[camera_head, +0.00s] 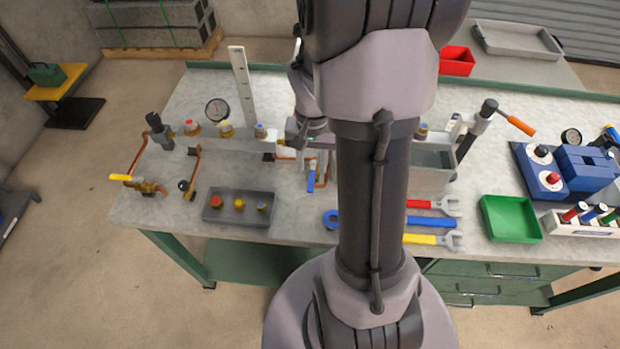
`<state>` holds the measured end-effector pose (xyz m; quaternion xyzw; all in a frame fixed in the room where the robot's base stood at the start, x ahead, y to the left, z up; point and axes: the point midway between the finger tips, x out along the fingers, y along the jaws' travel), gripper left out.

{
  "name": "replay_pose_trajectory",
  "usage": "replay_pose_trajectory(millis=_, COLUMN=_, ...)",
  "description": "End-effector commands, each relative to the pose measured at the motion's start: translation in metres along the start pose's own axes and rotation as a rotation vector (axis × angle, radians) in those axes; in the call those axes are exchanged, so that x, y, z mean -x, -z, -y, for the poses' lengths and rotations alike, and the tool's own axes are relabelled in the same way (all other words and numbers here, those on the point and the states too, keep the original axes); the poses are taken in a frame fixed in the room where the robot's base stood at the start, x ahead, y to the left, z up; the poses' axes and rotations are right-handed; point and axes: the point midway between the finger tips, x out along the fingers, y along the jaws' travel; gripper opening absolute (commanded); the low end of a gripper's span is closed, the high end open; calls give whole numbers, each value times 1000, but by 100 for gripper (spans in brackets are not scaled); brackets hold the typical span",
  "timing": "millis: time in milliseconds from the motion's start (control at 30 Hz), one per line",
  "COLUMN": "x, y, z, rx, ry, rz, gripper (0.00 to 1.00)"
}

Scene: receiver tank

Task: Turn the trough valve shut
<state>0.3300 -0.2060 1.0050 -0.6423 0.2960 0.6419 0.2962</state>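A valve with a blue lever (311,177) is on copper pipework near the middle of the bench, just left of my arm. The lever points toward the bench's front edge. Another valve with a yellow lever (121,177) is on a brass and copper fitting at the bench's left end. I cannot tell from labels which is the trough valve. A grey open trough (432,180) stands right of my arm, partly hidden by it. My gripper (306,146) shows only in part above the blue lever; its fingers are not clear, and I cannot tell whether it touches anything.
My arm covers the middle of the view. A pressure gauge (217,111) and upright ruler (242,86) stand behind. A grey tray (238,218) with coloured caps, wrenches (434,222), and a green bin (511,218) lie in front. A hand pump (478,128) stands at right.

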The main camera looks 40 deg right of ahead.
Motion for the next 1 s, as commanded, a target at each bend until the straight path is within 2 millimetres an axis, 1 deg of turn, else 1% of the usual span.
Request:
replay_pose_trajectory(millis=33, x=-18, y=-1, z=0, rx=1, ry=-1, rz=4, gripper=37)
replay_pose_trajectory(millis=100, x=-33, y=-1, z=0, rx=0, ry=0, rz=4, gripper=37)
replay_pose_trajectory(millis=200, x=-48, y=-1, z=0, rx=0, ry=0, rz=3, gripper=37)
replay_pose_trajectory(millis=333, x=-57, y=0, z=0, rx=0, ry=0, rz=1, gripper=37)
replay_pose_trajectory(millis=600, x=-58, y=0, z=0, rx=0, ry=0, rz=0, gripper=37)
replay_pose_trajectory(millis=633, x=-58, y=0, z=0, rx=0, ry=0, rz=0, gripper=33)
replay_pose_trajectory(millis=667, x=-58, y=0, z=0, rx=0, ry=0, rz=0, gripper=27)
replay_pose_trajectory(millis=800, x=-58, y=0, z=0, rx=0, ry=0, rz=0, gripper=0)
replay_pose_trajectory(millis=1000, x=-58, y=0, z=0, rx=0, ry=0, rz=0, gripper=0)
